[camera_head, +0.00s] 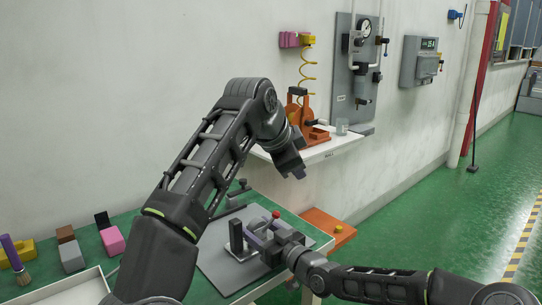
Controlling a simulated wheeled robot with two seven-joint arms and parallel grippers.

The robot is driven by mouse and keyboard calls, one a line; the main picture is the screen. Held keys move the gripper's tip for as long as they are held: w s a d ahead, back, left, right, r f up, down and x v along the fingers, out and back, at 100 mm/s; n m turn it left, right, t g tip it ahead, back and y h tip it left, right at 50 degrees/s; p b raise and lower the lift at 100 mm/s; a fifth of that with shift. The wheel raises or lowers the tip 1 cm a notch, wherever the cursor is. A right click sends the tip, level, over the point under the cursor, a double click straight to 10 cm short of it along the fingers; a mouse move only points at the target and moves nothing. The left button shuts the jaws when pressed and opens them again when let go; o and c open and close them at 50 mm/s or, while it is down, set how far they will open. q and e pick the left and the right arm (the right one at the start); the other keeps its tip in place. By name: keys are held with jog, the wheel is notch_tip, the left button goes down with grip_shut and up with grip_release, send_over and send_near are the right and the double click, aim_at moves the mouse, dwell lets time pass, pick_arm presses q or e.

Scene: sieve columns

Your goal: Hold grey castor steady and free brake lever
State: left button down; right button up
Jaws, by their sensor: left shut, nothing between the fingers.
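A grey plate (215,262) lies on the green bench. On it stands a small dark grey fixture with an upright block (236,236), which looks like the grey castor. A red knob (276,214) beside it may be the end of the brake lever; the rest of the lever is hard to make out. My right gripper (255,234) reaches in from the right at the fixture, its fingers close beside the upright block; contact and finger gap are unclear. My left gripper (299,174) is shut and empty, pointing down, above and behind the fixture, apart from it.
A white shelf (318,149) with an orange device (305,115) sits on the wall behind my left gripper. Pink (113,241) and yellow (24,250) blocks, a brush (15,258) and a pale tray (75,290) are at left. An orange surface (325,226) lies right of the bench.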

jog(key=shift+o, duration=1.4)
jog(key=v, duration=1.2)
